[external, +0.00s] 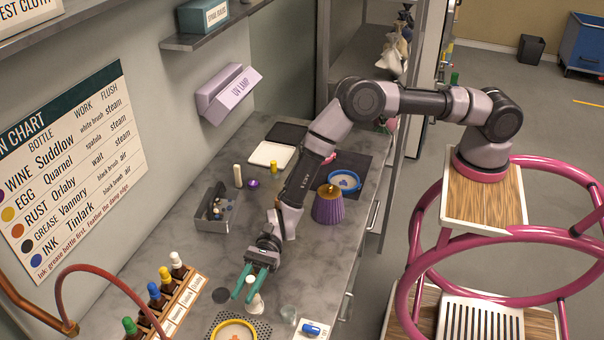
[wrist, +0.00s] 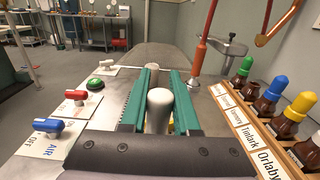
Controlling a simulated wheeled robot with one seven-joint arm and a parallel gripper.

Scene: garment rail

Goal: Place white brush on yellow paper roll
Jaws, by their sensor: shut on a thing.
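My gripper (external: 244,298) is shut on a white rounded piece, which I take as the white brush (external: 255,304). In the wrist view its pale knob-like end (wrist: 159,108) stands between the green fingers (wrist: 162,75). The external view shows it upright low over the near bench; whether it touches the bench is unclear. A small yellow cylinder (external: 274,168), possibly the yellow paper roll, stands at the white board farther back. A yellow-rimmed round piece (external: 233,331) lies near my gripper, cut by the bottom edge. I cannot tell surely which is the roll.
A bottle rack (external: 180,307) stands left of my gripper. A grey tray (external: 217,220) lies by the wall.

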